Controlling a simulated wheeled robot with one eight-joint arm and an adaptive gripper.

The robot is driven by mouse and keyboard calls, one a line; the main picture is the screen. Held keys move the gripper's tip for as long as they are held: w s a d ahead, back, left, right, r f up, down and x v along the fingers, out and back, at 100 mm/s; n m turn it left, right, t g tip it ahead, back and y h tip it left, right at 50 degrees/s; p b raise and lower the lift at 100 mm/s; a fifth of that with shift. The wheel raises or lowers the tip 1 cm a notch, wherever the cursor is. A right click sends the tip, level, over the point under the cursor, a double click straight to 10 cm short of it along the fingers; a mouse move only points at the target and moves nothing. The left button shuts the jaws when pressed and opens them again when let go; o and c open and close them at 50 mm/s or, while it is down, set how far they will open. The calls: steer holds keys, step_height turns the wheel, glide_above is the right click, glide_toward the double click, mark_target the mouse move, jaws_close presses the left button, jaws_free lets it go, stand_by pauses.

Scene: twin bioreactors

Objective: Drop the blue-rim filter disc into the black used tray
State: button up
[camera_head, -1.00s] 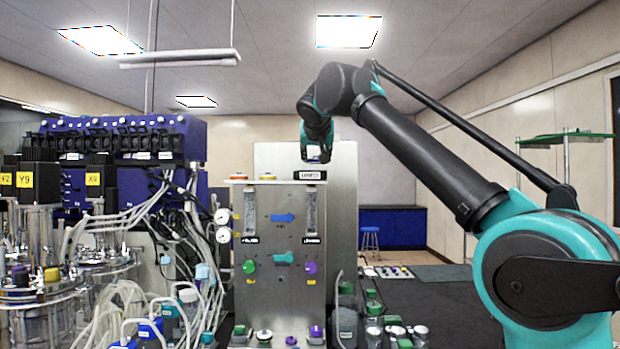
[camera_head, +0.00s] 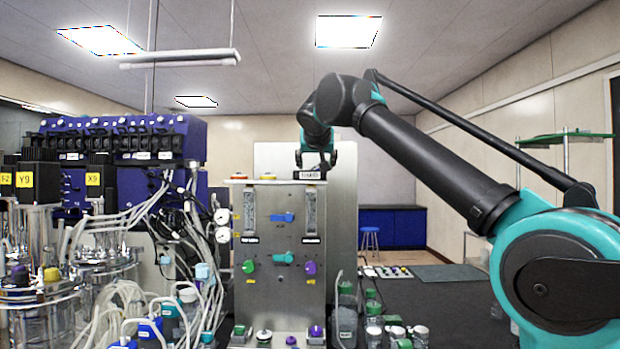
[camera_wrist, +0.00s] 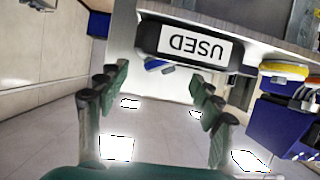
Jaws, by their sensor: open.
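The black used tray (camera_head: 309,175) sits on top of the steel panel in the head view. Its USED label reads upside down in the wrist view, where the tray (camera_wrist: 233,61) lies beyond my fingertips. A blue edge with some white, which looks like the blue-rim filter disc (camera_wrist: 158,65), shows at the tray's rim; the rest is hidden by the tray wall. My gripper (camera_head: 315,164) is open just above the tray. In the wrist view, the fingers of my gripper (camera_wrist: 157,88) are well apart, with nothing held between them.
A yellow-topped piece (camera_head: 268,177) and an orange one (camera_head: 239,177) stand left of the tray on the panel (camera_head: 283,225). The blue pump rack (camera_head: 130,140) and hoses crowd the left. Small bottles (camera_head: 374,330) stand below right.

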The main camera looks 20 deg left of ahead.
steer(key=v, duration=1.2)
steer(key=shift+r, duration=0.1)
